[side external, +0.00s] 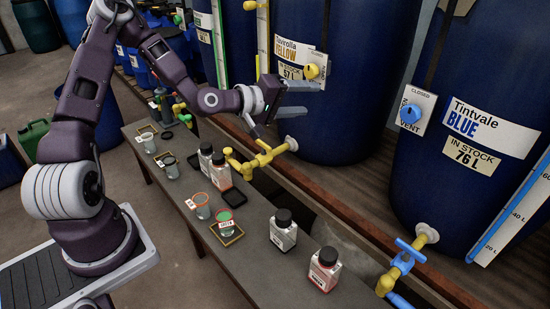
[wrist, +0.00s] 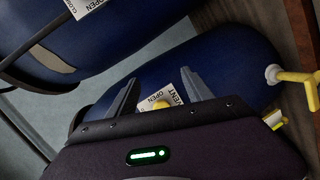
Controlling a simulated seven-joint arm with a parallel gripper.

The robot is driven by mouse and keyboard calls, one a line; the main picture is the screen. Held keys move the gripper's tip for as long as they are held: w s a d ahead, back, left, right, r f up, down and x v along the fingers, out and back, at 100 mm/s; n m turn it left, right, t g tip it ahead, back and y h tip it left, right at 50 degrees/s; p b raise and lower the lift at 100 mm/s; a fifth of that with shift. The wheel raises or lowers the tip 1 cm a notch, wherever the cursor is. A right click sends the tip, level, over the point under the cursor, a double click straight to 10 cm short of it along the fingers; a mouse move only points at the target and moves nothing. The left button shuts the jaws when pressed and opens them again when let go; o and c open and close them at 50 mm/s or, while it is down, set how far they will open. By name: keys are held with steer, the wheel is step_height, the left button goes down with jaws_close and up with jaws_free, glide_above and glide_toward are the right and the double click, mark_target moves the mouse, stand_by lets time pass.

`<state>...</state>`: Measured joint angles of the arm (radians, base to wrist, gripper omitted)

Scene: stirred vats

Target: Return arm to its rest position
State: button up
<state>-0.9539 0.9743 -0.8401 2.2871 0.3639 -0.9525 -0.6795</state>
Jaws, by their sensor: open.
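I cannot tell the exact gap from the fingers to the knob. My arm reaches in from the left over the bench.
The bench (side external: 252,250) holds several beakers, black-capped bottles and small trays below my arm. A yellow tap (side external: 262,158) juts from the yellow drum. The BLUE drum (side external: 480,80) stands at right, with a blue-handled tap (side external: 404,262). Open floor lies left of the bench.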

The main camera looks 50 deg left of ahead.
steer(key=s+d+f+m+g, duration=0.2)
steer(key=s+d+m+g, duration=0.3)
steer(key=s+m, duration=0.15)
steer(key=s+r+m+g+y, duration=0.1)
steer(key=s+r, duration=0.4)
steer(key=s, duration=0.9)
steer(key=s+d+r+m+g+y, duration=0.1)
steer(key=s+r+m, duration=0.4)
steer(key=s, duration=1)
steer(key=shift+s+d+r+g+y, duration=0.25)
steer(key=shift+g+y, duration=0.35)
steer(key=shift+g, duration=0.6)
steer(key=shift+f, duration=0.1)
